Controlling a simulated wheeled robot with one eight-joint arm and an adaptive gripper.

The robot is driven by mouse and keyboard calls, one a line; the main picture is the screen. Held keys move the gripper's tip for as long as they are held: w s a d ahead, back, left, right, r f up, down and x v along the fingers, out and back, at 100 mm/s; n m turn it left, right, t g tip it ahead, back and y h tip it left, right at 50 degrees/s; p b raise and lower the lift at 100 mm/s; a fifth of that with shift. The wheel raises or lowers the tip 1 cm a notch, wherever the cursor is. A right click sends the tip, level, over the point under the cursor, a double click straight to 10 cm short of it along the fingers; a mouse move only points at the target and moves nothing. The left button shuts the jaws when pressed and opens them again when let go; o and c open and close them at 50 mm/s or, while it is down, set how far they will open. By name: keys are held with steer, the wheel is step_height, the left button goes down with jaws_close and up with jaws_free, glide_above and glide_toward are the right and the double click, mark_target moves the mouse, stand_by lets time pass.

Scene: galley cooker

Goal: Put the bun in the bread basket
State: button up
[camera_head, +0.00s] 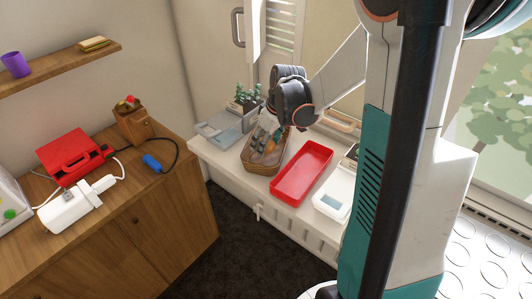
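The brown bread basket (247,163) stands on the white counter, left of a red tray. My arm reaches over from the upper right, and my gripper (264,142) points down into or just above the basket. The fingers are small and partly overlap the basket's contents, so I cannot tell whether they are open or shut. A small orange-brown patch shows at the gripper, but I cannot tell whether it is the bun. No bun is clearly visible elsewhere.
The empty-looking red tray (301,173) and a white scale-like device (334,198) stand right of the basket. A grey appliance (219,131) and a potted plant (246,97) are behind left. A wooden cabinet (150,235) holds a red case (72,157).

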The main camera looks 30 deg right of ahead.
steer(key=shift+f+b, duration=0.65)
steer(key=shift+f, duration=1.35)
steer(key=shift+f, duration=0.2)
steer(key=o, duration=1)
steer(key=shift+r, duration=0.1)
steer(key=p+v, duration=0.4)
steer(key=v, duration=0.8)
steer(key=shift+r, duration=0.15)
